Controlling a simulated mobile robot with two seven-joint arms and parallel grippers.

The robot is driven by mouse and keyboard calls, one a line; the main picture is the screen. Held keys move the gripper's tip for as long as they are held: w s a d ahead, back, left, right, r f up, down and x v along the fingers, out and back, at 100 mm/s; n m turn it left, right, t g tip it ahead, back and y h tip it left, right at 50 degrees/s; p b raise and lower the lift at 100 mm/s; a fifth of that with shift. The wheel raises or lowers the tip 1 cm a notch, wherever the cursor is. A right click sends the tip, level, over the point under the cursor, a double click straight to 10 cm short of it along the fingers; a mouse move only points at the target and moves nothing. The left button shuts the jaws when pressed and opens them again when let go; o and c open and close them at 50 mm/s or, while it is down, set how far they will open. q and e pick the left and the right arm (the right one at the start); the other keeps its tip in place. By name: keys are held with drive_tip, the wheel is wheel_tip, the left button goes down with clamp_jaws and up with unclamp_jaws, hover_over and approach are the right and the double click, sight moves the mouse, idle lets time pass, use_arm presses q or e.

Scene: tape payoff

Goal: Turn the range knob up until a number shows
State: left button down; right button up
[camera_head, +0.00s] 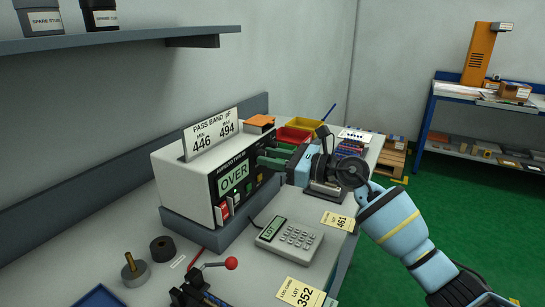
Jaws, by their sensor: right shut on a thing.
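The white meter box (180,187) stands on the bench with its black front panel facing right. Its green display (234,178) reads OVER. My right gripper (268,158) reaches in from the right, its green fingers at the upper far part of the panel. It is shut on what I take to be the range knob; the fingers hide the knob, so its setting cannot be read. Red and green buttons (224,210) sit low on the panel. My left gripper is not in view.
A pass band sign (211,136) reading min 446, max 494 stands on the box. A keypad unit (289,242), lot cards (301,293) and a red-knobbed lever (231,263) lie in front. Red and yellow bins (303,125) stand behind the gripper. A shelf (120,40) hangs above.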

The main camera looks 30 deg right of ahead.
drive_tip(key=m+p, duration=0.2)
drive_tip(key=m, duration=0.1)
drive_tip(key=shift+r+m, duration=0.2)
drive_tip(key=shift+m, duration=0.1)
drive_tip(key=m+p, duration=0.2)
drive_tip(key=shift+m+t, duration=0.3)
drive_tip(key=shift+m, duration=0.1)
drive_tip(key=shift+m+p, duration=0.6)
drive_tip(key=shift+m, duration=0.3)
drive_tip(key=shift+f+m+p, duration=0.1)
drive_tip(key=shift+m+p, duration=0.3)
drive_tip(key=shift+m, duration=0.4)
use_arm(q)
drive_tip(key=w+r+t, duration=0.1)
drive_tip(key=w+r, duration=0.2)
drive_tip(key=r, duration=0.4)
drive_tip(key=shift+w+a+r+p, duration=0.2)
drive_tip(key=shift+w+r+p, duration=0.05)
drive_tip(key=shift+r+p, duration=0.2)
use_arm(e)
drive_tip(key=shift+f+m+t, duration=0.15)
drive_tip(key=shift+m+t, duration=0.25)
drive_tip(key=shift+m, duration=0.6)
drive_tip(key=shift+f, duration=0.1)
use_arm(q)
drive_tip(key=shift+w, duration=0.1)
use_arm(e)
drive_tip(key=o, duration=1)
drive_tip(key=shift+c, duration=0.2)
